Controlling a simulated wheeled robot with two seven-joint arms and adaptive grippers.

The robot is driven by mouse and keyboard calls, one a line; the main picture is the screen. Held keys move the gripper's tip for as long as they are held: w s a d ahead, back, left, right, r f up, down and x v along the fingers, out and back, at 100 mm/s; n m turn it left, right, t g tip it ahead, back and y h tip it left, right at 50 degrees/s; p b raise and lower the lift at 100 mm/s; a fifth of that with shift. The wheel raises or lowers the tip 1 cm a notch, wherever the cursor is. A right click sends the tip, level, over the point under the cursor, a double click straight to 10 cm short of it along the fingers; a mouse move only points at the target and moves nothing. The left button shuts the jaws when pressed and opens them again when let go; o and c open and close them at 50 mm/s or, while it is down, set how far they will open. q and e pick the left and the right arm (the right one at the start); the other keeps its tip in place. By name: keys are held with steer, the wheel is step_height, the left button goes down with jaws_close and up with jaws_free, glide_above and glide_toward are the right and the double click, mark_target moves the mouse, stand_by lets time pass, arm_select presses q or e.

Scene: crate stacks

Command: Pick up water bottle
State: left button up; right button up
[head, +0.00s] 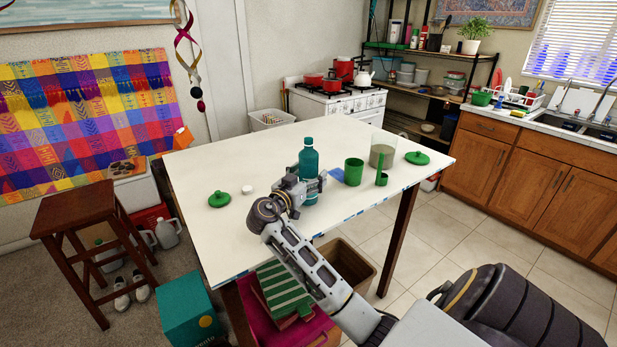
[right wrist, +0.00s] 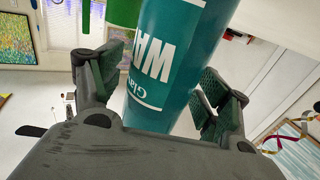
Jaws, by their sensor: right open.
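The water bottle (head: 309,158) is teal with a teal cap and stands upright on the white table, near its middle. In the right wrist view the bottle (right wrist: 172,60) fills the middle, with white lettering on its side. My right gripper (head: 312,188) is at the bottle's lower part, with its fingers on either side of it. In the right wrist view the open fingers (right wrist: 160,90) flank the bottle; whether the pads touch it I cannot tell. The bottle's base is partly hidden by the gripper. My left gripper is not in view.
On the white table (head: 215,245), a green cup (head: 353,172), a smaller green container (head: 382,179) and a clear jar (head: 383,155) stand right of the bottle. Green lids (head: 219,199) (head: 417,158) lie at both sides. A wooden stool (head: 75,212) stands left of the table.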

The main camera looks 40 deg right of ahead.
mark_target(306, 147)
steer(key=c, duration=1.4)
steer(key=shift+r, duration=0.1)
steer(key=shift+r, duration=4.95)
